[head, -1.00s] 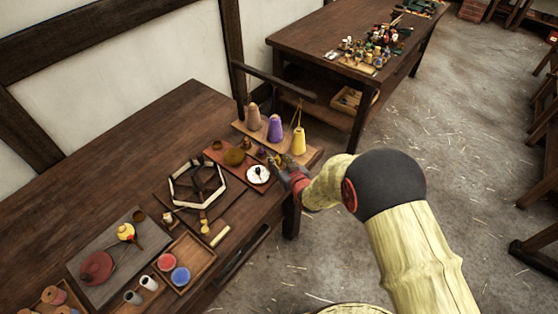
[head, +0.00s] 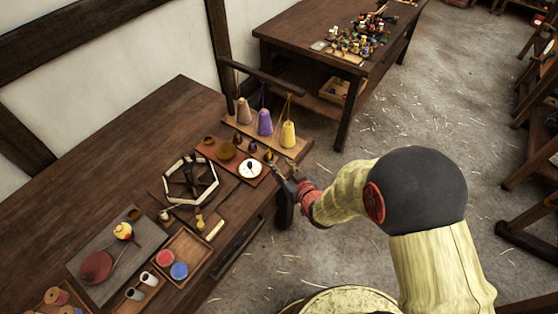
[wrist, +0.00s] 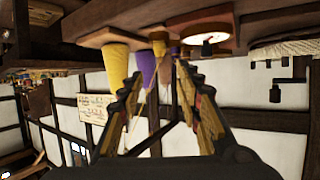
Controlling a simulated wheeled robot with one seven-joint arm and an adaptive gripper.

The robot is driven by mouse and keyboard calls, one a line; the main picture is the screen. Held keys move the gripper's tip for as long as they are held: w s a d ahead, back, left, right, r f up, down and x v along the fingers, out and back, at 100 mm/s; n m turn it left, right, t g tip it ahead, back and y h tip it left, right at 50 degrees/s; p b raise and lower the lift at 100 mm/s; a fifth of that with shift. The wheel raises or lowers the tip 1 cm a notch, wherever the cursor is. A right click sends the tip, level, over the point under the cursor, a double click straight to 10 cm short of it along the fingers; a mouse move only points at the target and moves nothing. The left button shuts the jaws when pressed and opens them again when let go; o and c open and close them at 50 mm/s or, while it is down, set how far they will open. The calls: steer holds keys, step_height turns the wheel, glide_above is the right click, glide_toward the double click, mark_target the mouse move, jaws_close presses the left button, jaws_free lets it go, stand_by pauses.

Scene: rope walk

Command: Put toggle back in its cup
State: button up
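My gripper (head: 276,174) is just off the front edge of the workbench, near the round white dish. In the wrist view my gripper (wrist: 158,75) has its two fingers apart, with nothing visible between them. The white dish (head: 245,174) sits on a reddish board and has a small dark object (head: 251,167) on it; I cannot tell whether this is the toggle. A small brown cup (head: 209,140) stands at the back of that board, and another brown cup (head: 134,214) stands on the grey slab. I cannot tell which is the toggle's cup.
Yellow (head: 288,134), purple (head: 264,123) and tan (head: 243,112) cones stand on a board at the bench's right end. An octagonal frame (head: 178,200) and a wooden tray (head: 200,246) lie to the left.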

steer(key=s+d+r+m+g+h, duration=0.1)
steer(key=s+d+r+h, duration=0.1)
steer(key=d+r, duration=0.6)
steer(key=s+d+r+m+g+h, duration=0.1)
steer(key=s+d+r+g+h, duration=0.15)
steer(key=r, duration=0.85)
steer(key=s+d+r+m+g, duration=0.1)
steer(key=s+r, duration=0.3)
steer(key=s, duration=0.7)
steer(key=s+d+r+m+g, duration=0.1)
steer(key=s+d+r+g, duration=0.1)
steer(key=s, duration=1)
step_height(320, 180, up, 3)
steer(key=shift+d+f+h, duration=0.2)
steer(key=shift+d+h, duration=0.25)
steer(key=shift+d, duration=0.2)
